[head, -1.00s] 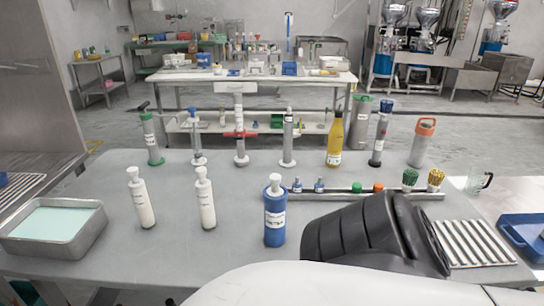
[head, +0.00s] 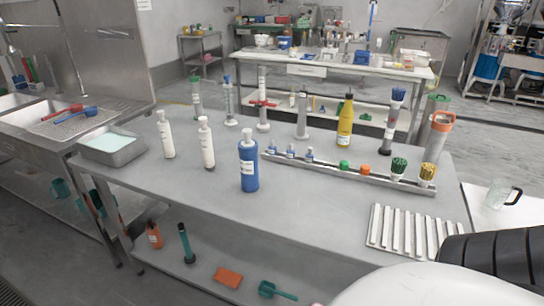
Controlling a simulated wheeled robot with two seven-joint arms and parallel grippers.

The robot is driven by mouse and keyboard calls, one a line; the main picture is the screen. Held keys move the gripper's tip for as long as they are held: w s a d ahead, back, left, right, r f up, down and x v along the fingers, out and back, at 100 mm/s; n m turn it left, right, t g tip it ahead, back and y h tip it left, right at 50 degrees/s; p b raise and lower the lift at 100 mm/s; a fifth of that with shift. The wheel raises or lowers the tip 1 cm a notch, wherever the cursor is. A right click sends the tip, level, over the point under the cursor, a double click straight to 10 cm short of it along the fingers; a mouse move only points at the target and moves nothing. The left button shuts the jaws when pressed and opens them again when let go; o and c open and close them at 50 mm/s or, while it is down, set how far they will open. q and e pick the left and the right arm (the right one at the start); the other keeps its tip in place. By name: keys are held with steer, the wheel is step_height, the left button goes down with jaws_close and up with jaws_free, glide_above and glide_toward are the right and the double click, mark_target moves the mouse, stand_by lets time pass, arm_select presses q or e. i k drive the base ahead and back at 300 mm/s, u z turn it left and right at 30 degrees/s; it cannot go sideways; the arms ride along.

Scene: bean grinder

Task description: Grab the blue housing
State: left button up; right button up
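A blue cylindrical body (head: 249,168) with a white label and a white cap stands upright near the front middle of the grey table. It is the largest blue piece on this table, but I cannot tell for sure that it is the blue housing. Two white bottles (head: 166,135) (head: 207,145) stand to its left. Smaller blue parts (head: 290,150) stand on the rail behind it. Neither gripper is in view; only a black and white part of my own body shows at the bottom right.
A metal tray (head: 112,148) with pale green content sits at the table's left end. Tall upright tools and a yellow bottle (head: 345,125) line the back. A white slatted rack (head: 412,232) lies at the front right. The table between it and the blue body is clear.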

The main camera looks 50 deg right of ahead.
mark_target(248, 158)
steer(key=z, duration=1.7)
